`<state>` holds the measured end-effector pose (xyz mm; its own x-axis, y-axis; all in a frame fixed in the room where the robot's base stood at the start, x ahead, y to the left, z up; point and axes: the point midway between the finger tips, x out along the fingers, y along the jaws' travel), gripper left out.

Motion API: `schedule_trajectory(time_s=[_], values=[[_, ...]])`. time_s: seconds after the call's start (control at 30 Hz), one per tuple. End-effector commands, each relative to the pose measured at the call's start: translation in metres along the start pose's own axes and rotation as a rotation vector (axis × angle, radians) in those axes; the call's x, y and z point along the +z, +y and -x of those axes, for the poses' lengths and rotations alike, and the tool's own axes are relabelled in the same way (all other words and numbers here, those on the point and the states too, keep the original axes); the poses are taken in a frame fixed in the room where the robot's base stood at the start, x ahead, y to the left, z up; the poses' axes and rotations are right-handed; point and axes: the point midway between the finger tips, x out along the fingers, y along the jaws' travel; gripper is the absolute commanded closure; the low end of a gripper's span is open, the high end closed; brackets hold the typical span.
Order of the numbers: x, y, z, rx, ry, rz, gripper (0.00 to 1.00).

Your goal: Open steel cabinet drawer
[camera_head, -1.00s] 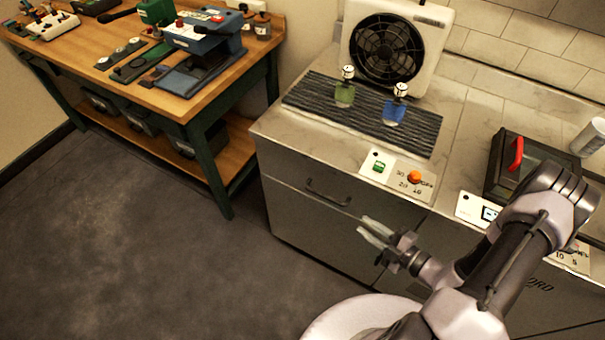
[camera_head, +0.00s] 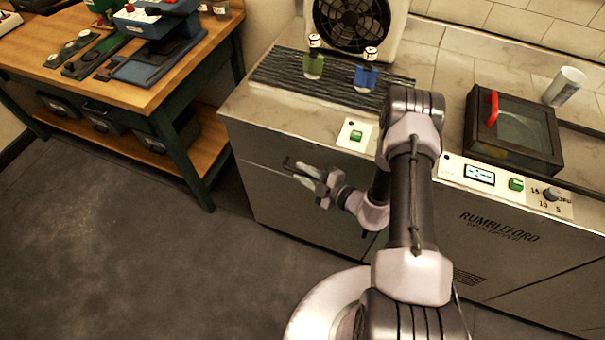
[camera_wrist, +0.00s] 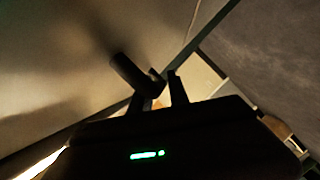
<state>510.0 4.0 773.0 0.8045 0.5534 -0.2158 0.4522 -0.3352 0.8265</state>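The grey steel cabinet (camera_head: 260,190) stands under the counter, with its drawer front (camera_head: 255,157) looking flush and shut. The drawer's dark handle (camera_head: 289,163) is partly hidden by my gripper (camera_head: 308,181) in the head view. In the wrist view the handle (camera_wrist: 133,75) is a dark bar lying against the cabinet's light front, with its near end at my gripper's fingertips (camera_wrist: 161,85). The fingers show a gap between them, so my gripper is open. I cannot tell whether the handle lies between the fingers or only beside them.
A wooden workbench (camera_head: 150,95) stands left. Floor (camera_head: 110,250) is clear.

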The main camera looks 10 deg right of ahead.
Motion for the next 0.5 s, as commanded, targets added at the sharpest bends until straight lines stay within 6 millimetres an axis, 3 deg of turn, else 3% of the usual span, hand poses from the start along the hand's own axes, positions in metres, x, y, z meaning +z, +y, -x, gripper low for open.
schedule_trajectory(time_s=[0.3,0.4,0.5], values=[[-0.0004,0.0003,-0.0036,0.000,0.001,-0.001,0.78],[-0.0004,0.0002,-0.0035,0.000,0.001,0.000,0.98],[-0.0004,0.0002,-0.0035,0.000,0.001,0.000,1.00]])
